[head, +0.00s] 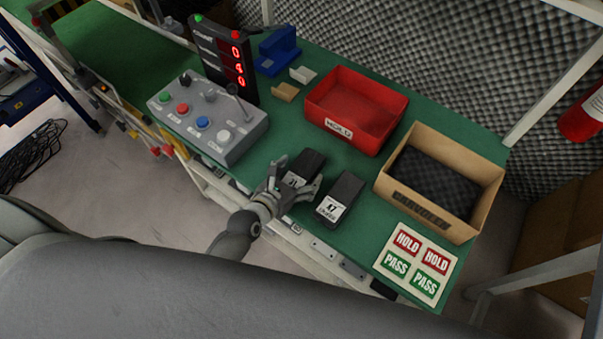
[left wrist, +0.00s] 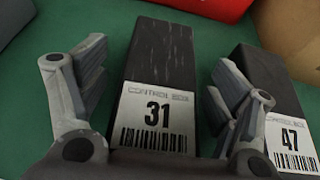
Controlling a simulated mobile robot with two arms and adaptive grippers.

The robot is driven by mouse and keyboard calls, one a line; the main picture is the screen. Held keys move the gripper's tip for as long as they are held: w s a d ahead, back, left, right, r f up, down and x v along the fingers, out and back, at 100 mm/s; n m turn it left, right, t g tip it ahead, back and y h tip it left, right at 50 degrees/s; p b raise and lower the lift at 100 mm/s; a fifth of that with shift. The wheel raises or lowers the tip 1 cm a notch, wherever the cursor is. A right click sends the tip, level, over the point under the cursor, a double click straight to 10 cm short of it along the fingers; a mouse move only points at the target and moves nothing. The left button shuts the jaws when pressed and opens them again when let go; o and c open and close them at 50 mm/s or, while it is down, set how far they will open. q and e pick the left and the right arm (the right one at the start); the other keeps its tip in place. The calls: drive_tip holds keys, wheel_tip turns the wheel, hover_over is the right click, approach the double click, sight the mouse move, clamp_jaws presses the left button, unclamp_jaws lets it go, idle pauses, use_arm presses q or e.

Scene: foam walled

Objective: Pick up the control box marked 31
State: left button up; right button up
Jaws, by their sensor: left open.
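The control box marked 31 (left wrist: 158,62) is a black block with a white barcode label. In the left wrist view it lies between the two spread fingers of my left gripper (left wrist: 158,98). In the head view the control box marked 31 (head: 308,165) lies on the green bench, partly hidden by my left gripper (head: 294,188), which is open around its near end. My right gripper is not in view.
A red bin (head: 372,88) and a cardboard box with dark foam (head: 478,175) stand behind and right. A grey button panel (head: 225,142) with a lever and a counter display (head: 207,50) are at left. A HOLD/PASS label sheet (head: 416,262) lies at front right.

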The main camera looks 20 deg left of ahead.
use_arm(q)
drive_tip(key=shift+c, duration=0.4)
drive_tip(key=c, duration=1)
drive_tip(key=shift+r, duration=0.15)
drive_tip(key=shift+c, duration=0.2)
